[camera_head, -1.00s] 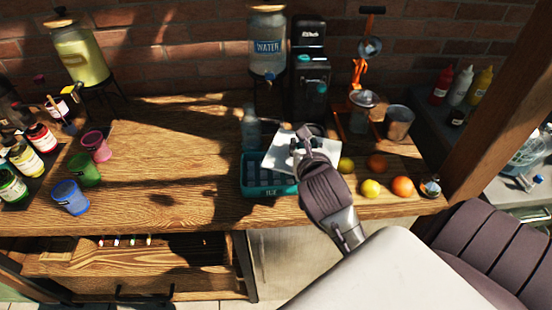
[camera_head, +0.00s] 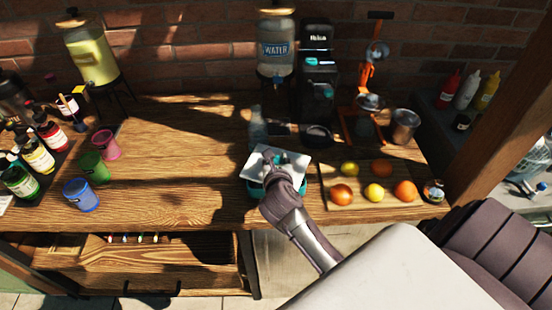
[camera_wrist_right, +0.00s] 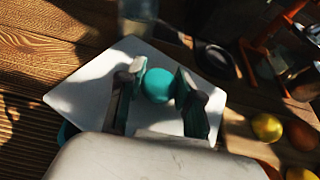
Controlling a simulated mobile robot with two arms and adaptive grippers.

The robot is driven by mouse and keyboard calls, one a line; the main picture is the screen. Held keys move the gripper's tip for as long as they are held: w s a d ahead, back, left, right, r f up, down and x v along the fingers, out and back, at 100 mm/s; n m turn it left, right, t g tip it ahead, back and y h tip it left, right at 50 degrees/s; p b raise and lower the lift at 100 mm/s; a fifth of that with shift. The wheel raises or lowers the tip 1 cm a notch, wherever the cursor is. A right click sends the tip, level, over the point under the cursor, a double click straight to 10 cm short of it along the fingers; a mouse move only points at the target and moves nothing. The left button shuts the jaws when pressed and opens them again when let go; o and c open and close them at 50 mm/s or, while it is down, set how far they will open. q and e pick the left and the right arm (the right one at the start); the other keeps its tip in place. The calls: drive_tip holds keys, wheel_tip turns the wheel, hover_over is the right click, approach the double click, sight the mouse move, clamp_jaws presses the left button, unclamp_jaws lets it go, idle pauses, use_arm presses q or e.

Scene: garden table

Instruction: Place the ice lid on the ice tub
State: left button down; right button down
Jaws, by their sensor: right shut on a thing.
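The ice lid (camera_head: 299,163) is a white square plate with a teal round knob (camera_wrist_right: 158,85). My right gripper (camera_head: 277,158) is shut on the knob, with one finger on each side of it in the wrist view. The lid is over the teal ice tub (camera_head: 255,189) and hides most of it. The lid looks turned relative to the tub; a teal edge shows below it, also in the wrist view (camera_wrist_right: 67,131). I cannot tell whether lid and tub touch. My left gripper is not in view.
A cutting board (camera_head: 336,200) with several fruits lies right of the tub. A clear bottle (camera_head: 257,125), a water dispenser (camera_head: 276,50) and a dark machine (camera_head: 318,75) stand behind. Cups and bottles are at left. The table's middle left is clear.

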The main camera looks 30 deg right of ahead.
drive_tip(key=shift+f, duration=0.2)
drive_tip(key=c, duration=0.8)
unclamp_jaws()
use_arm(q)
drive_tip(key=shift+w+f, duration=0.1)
use_arm(e)
drive_tip(key=shift+o, duration=0.2)
drive_tip(key=shift+r, duration=0.15)
